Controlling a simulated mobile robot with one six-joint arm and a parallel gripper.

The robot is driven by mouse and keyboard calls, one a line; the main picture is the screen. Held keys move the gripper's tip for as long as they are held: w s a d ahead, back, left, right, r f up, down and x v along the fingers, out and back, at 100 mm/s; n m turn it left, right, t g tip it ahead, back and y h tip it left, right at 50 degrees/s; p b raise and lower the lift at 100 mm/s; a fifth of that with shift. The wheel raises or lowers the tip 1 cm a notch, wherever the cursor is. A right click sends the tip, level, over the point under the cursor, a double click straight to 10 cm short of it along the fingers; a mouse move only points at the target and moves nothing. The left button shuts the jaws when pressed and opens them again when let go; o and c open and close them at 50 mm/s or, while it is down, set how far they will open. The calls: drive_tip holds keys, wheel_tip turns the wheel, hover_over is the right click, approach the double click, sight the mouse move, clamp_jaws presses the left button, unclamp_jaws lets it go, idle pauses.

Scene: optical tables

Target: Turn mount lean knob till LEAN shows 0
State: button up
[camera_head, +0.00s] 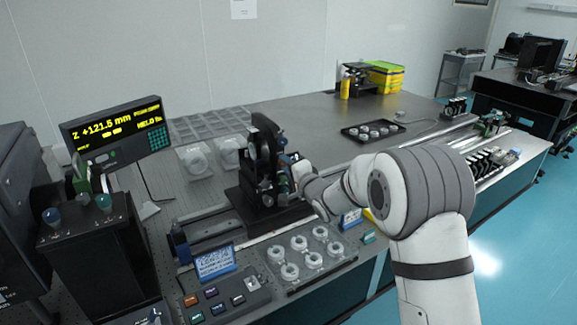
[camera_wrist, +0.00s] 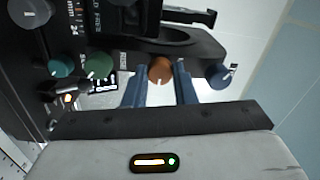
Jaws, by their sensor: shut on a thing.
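The black mount (camera_head: 263,150) stands upright on a dark base on the optical table, left of my arm's end. In the wrist view an orange-brown knob (camera_wrist: 160,69) sits on the mount's dark body. My gripper (camera_wrist: 160,80) has its two blue fingers either side of this knob and is shut on it. The lettering beside the knob is too small to read. In the head view my wrist hides the grip. The display (camera_head: 117,132) shows Z +121.5 mm in yellow; a second reading on its right is not legible enough to tell.
Green knobs (camera_wrist: 98,66) lie left of the held knob, and a blue-grey knob (camera_wrist: 219,76) lies right. A clear tray of white rings (camera_head: 311,252) and a button box (camera_head: 227,298) stand in front of the mount.

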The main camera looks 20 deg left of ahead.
idle(0.3)
drive_tip(key=o, duration=1)
drive_tip(key=b+v, duration=0.1)
drive_tip(key=v, duration=0.6)
drive_tip(key=shift+s+d, duration=0.25)
drive_tip(key=shift+s, duration=0.05)
